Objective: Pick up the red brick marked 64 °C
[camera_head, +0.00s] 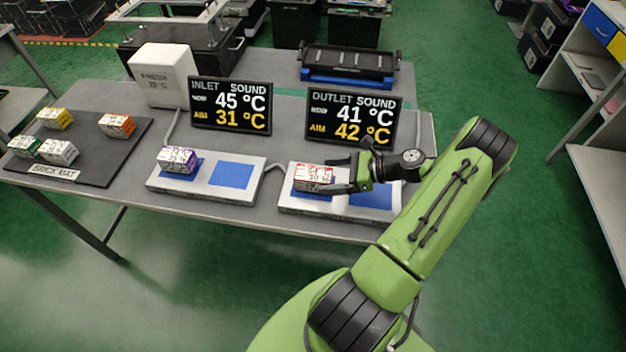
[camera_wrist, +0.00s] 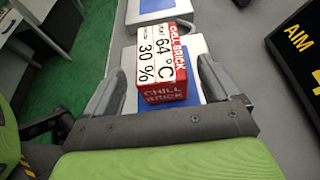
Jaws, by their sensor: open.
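The red brick marked 64 °C (camera_head: 313,177) sits on the left blue pad of the right-hand white plate (camera_head: 290,204), below the outlet display. In the wrist view the brick (camera_wrist: 163,70) shows red and white faces reading "CHILL BRICK", "64 °C" and "30 %". My gripper (camera_head: 345,176) is open, with one finger on each side of the brick; it also shows in the wrist view (camera_wrist: 162,85).
The outlet display (camera_head: 352,118) reads 41 °C, aim 42 °C, and the inlet display (camera_head: 231,105) reads 45 °C, aim 31 °C. A purple brick (camera_head: 177,159) sits on the left-hand plate. The brick mat (camera_head: 95,165) holds yellow, orange and green bricks. A white box (camera_head: 163,75) stands behind.

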